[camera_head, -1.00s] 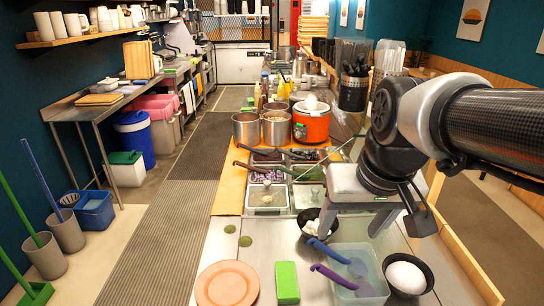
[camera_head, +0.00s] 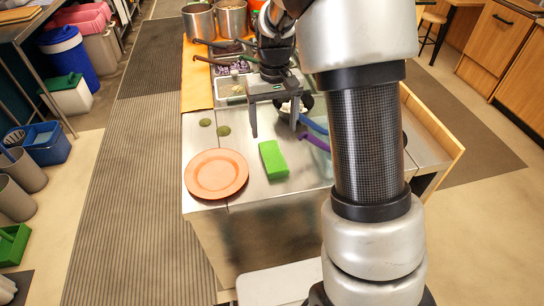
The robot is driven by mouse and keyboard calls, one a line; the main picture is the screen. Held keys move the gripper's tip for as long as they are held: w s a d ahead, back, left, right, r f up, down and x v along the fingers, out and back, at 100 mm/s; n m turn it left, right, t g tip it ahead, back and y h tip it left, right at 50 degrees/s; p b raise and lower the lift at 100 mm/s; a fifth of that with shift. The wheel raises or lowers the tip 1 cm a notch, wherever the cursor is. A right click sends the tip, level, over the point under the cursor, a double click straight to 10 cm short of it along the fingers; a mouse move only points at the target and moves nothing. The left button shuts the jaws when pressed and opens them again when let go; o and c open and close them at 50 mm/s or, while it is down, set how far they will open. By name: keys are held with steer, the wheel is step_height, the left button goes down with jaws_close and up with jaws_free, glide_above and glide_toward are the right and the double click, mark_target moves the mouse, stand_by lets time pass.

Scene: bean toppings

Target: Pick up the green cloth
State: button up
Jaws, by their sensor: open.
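A bright green block-like cloth (camera_head: 273,160) lies flat on the metal counter, right of an orange plate (camera_head: 216,174). My gripper (camera_head: 273,130) points downward just beyond the cloth, its two grey fingers spread apart and empty. The fingertips are over the counter behind the cloth; I cannot tell how high they are above it. The cloth is fully in view and nothing covers it.
A purple-handled ladle (camera_head: 314,142) and a blue-handled one lie right of the cloth, partly hidden by my arm. A dark bowl (camera_head: 300,103) and topping pans (camera_head: 228,84) stand behind my gripper. Two small green discs (camera_head: 223,130) lie left.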

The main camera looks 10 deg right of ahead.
glide_above(274, 157)
step_height(274, 157, down, 6)
steer(key=shift+w+f, duration=0.1)
steer(key=shift+f, duration=0.1)
step_height(274, 157, down, 5)
steer(key=shift+f+b, duration=0.1)
steer(key=shift+b, duration=0.2)
steer(key=c, duration=1.1)
step_height(274, 157, up, 10)
steer(key=shift+r+p, duration=0.1)
steer(key=shift+p, duration=0.25)
steer(key=shift+c, duration=0.2)
steer(key=o, duration=0.4)
steer(key=c, duration=0.3)
